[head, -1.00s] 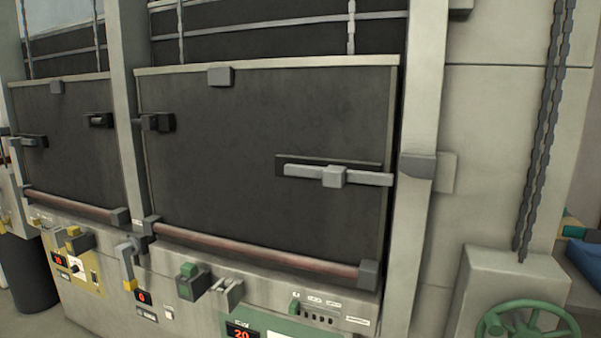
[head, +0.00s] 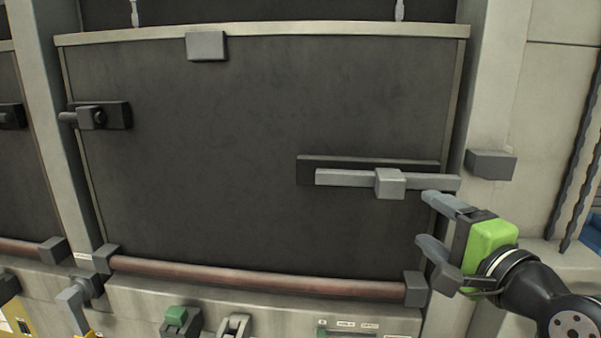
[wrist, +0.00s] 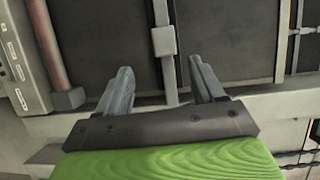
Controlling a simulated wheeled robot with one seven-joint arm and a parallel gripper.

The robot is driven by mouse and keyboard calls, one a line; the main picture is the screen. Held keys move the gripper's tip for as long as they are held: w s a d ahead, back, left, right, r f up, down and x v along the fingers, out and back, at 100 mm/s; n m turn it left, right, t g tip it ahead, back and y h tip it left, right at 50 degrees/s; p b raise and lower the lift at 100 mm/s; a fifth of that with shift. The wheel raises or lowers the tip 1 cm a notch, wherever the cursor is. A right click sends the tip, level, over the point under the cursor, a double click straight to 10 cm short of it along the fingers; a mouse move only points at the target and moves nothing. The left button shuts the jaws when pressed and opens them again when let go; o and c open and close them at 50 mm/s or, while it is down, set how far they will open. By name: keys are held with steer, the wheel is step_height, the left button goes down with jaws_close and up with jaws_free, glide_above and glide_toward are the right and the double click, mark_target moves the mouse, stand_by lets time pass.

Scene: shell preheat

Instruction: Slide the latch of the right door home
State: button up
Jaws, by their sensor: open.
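The right door (head: 260,130) is a large dark panel with a pale frame, and it looks closed. Its latch is a light grey bar (head: 340,179) with a square knob (head: 390,183), lying level on a dark plate at the door's right side. The bar's right end sits just left of and slightly below a grey keeper block (head: 490,164) on the post. My gripper (head: 428,220) is open and empty, below and right of the knob. In the wrist view the latch bar (wrist: 170,85) runs between my open fingers (wrist: 160,66), with the knob (wrist: 163,41) beyond the fingertips.
A reddish horizontal bar (head: 250,278) crosses the door's bottom, with a grey end block (head: 416,289) below my gripper. A dark side latch (head: 95,116) is at the door's left. Controls with a green knob (head: 177,316) are underneath. Chains hang at far right.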

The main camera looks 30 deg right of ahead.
mark_target(395, 190)
steer(key=w+d+p, duration=0.1)
steer(key=w+p, duration=0.2)
steer(key=w, duration=0.1)
steer(key=w+d+p, duration=0.1)
steer(key=w+p, duration=0.2)
steer(key=w, duration=0.2)
steer(key=w+d+p, duration=0.1)
steer(key=w+p, duration=0.2)
steer(key=w, duration=0.1)
steer(key=shift+w+d+r, duration=0.15)
steer(key=shift+w+r, duration=0.1)
steer(key=shift+w, duration=0.05)
steer(key=shift+w+d, duration=0.2)
steer(key=shift+w, duration=0.35)
steer(key=shift+c, duration=0.5)
